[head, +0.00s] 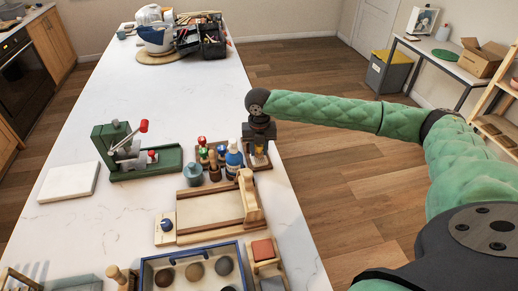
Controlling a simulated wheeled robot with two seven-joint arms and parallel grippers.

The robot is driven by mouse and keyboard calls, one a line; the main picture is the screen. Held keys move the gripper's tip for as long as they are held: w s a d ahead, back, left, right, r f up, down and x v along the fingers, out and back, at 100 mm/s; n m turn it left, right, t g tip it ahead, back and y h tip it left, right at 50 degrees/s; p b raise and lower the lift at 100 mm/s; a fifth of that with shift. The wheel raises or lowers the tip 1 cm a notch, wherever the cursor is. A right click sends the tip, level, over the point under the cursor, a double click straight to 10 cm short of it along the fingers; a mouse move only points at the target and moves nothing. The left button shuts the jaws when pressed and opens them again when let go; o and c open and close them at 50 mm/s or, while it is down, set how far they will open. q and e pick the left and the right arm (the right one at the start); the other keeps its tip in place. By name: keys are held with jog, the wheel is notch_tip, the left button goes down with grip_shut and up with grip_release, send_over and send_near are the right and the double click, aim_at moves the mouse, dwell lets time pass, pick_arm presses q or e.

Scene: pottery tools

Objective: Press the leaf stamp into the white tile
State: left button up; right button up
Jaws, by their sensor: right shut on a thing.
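The white tile (68,182) lies flat on the white counter at the left, near the counter's left edge. My right gripper (258,150) points down over the right end of a small dark wooden tray, right of the blue-and-white bottle. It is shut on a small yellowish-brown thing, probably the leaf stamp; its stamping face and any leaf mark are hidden. I cannot tell whether the held thing touches the tray. My left gripper is not in view.
A green press with a red-tipped lever (130,150) stands between the tile and the tray. Small stamps and a blue-grey jar (193,174) crowd left of my gripper. A wooden board (210,208) and a blue-rimmed box (160,270) lie nearer.

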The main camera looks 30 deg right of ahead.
jog(key=shift+f, duration=0.7)
dwell(0.9)
jog(key=shift+r+p, duration=2.6)
jog(key=shift+r, duration=0.5)
jog(key=shift+f, duration=0.1)
